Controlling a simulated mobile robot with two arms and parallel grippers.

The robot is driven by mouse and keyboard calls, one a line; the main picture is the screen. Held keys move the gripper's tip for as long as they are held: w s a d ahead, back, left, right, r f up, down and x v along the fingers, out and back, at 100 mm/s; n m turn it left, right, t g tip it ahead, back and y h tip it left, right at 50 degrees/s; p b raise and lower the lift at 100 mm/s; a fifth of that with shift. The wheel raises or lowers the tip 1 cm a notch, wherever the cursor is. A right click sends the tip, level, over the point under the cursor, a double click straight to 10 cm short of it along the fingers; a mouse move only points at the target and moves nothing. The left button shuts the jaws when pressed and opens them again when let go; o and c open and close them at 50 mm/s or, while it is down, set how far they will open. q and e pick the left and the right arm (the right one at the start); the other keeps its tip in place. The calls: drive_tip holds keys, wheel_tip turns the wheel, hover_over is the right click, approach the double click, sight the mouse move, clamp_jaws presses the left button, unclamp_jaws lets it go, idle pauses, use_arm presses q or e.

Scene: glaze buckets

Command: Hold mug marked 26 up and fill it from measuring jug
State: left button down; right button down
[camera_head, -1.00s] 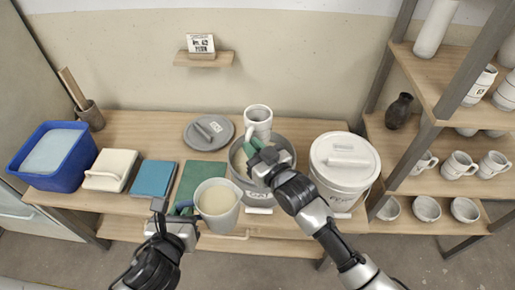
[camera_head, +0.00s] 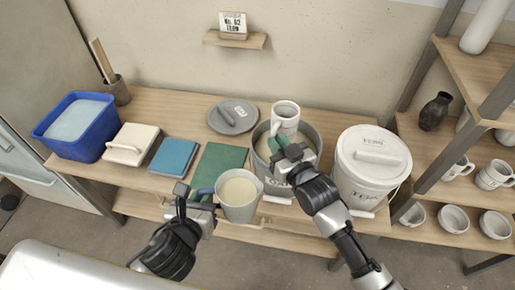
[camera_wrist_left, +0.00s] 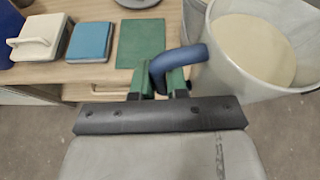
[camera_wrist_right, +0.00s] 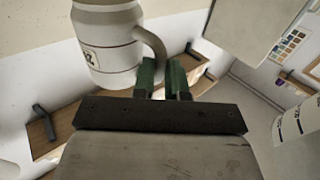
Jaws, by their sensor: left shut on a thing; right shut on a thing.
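The measuring jug (camera_head: 241,208) is pale grey with a blue handle and holds cream liquid. It is roughly upright in front of the table edge. My left gripper (camera_head: 203,196) is shut on its handle, which shows in the left wrist view (camera_wrist_left: 172,62). The white mug (camera_head: 285,116) is upright above the open grey glaze bucket (camera_head: 317,131). My right gripper (camera_head: 279,146) is shut on the mug's handle. The right wrist view shows the mug (camera_wrist_right: 108,40) with a small dark mark that I cannot read. The jug and mug are apart.
A lidded white bucket (camera_head: 365,190) stands right of the open bucket. A grey lid (camera_head: 222,117) lies behind. A blue tub (camera_head: 90,143), a white tile with a handle (camera_head: 132,140), a blue tile (camera_head: 172,156) and a green one (camera_head: 220,160) lie left. A shelf rack (camera_head: 470,140) stands right.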

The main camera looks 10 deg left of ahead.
sight(229, 176)
use_arm(q)
drive_tip(key=shift+r, duration=0.1)
drive_tip(key=shift+w+d+r, duration=0.25)
drive_tip(key=shift+r, duration=0.15)
drive_tip(key=d+r+m+h, duration=0.1)
drive_tip(key=d+r+h, duration=0.1)
drive_tip(key=w+d+r+m+h, duration=0.1)
drive_tip(key=r+m, duration=0.1)
drive_tip(key=w+d+r+m+g+h, duration=0.1)
drive_tip(key=d+r+m+h, duration=0.1)
drive_tip(key=shift+d+r+h, duration=0.3)
drive_tip(key=shift+d+r, duration=0.05)
drive_tip(key=s+d+r+m+g+h, duration=0.3)
drive_tip(key=d+r+m+g+h, duration=0.3)
drive_tip(key=r, duration=0.4)
drive_tip(key=shift+d+m+g+h, duration=0.4)
drive_tip(key=shift+m+g, duration=0.1)
drive_tip(key=shift+m, duration=0.5)
drive_tip(key=shift+s+r, duration=0.1)
drive_tip(key=shift+r, duration=0.2)
